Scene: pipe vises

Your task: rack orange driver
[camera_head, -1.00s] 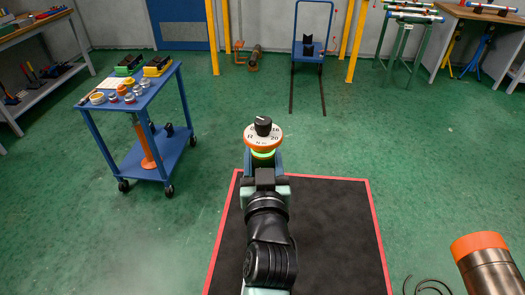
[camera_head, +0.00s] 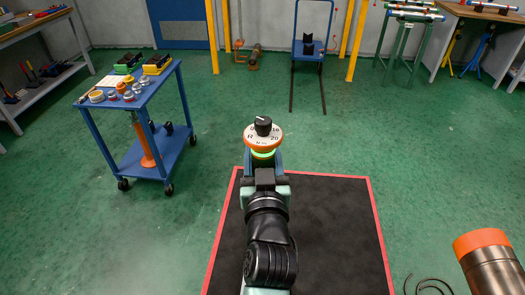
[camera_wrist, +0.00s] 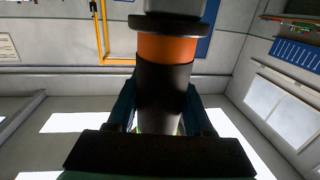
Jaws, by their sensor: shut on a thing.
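The orange driver (camera_head: 262,142) has a white dial face with numbers, a black knob on top and an orange rim. My gripper (camera_head: 264,168) is shut on it and holds it up in the middle of the head view, over the far edge of the black mat. In the wrist view, the driver's orange band (camera_wrist: 167,48) and black body show between the two dark fingers of my gripper (camera_wrist: 164,112). Its lower end is partly hidden by the gripper. I cannot make out which fixture is the rack.
A blue cart (camera_head: 165,90) with cups and boxes stands at the left. A bench with a tool shelf (camera_head: 45,80) is at far left. A blue frame (camera_head: 295,60) stands at the back. A large pipe (camera_head: 490,260) is near right.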

